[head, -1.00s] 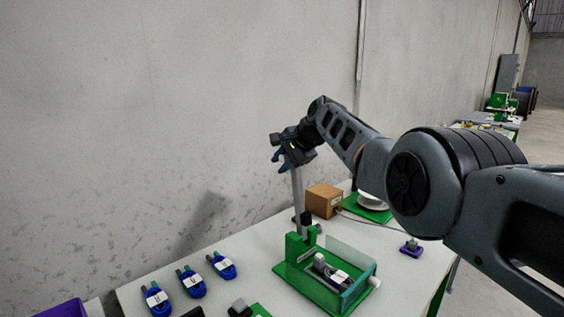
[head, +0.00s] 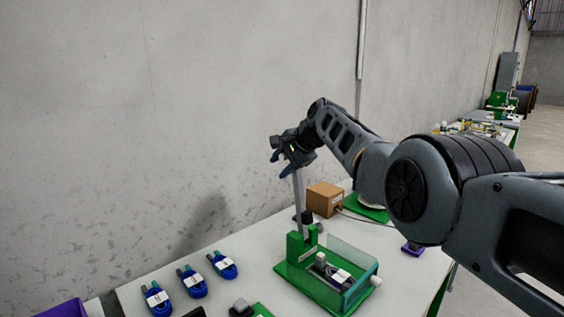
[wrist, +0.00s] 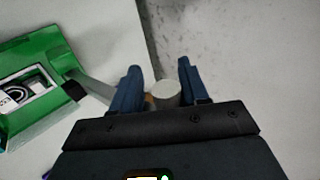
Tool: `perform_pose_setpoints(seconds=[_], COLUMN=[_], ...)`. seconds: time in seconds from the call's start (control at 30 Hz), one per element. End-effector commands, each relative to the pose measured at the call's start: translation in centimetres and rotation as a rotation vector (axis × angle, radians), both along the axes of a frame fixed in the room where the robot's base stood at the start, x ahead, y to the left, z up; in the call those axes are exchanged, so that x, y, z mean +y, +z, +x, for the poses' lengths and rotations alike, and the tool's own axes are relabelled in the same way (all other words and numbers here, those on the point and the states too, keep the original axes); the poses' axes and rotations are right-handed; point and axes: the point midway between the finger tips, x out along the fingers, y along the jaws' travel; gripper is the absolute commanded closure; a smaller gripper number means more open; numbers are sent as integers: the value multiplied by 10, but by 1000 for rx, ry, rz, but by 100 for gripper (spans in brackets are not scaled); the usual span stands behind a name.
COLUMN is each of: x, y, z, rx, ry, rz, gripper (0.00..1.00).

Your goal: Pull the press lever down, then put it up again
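The press (head: 293,262) is a green base with a clear-sided tray on the table. Its grey lever (head: 298,190) stands nearly upright. My gripper (head: 284,168) is at the lever's top end. A gap shows beside the left finger; contact on the right cannot be told. The press (wrist: 35,85) also shows at the left of the wrist view, with a dark item with a white label in its tray.
Several blue cable bundles (head: 193,283) lie on the white table (head: 245,250) left of the press. A cardboard box (head: 324,199) stands behind it. A purple-based piece (head: 412,249) is at the right edge. A grey wall (head: 180,120) runs close behind the table.

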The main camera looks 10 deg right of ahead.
Motion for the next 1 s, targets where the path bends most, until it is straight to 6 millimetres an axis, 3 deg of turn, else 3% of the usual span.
perform_pose_setpoints(seconds=[0.53, 1.0], x=[-3, -20], y=[9, 37], z=[-1, -26], rx=[-7, -7], ry=[-1, -1], rz=[4, 1], gripper=[52, 52])
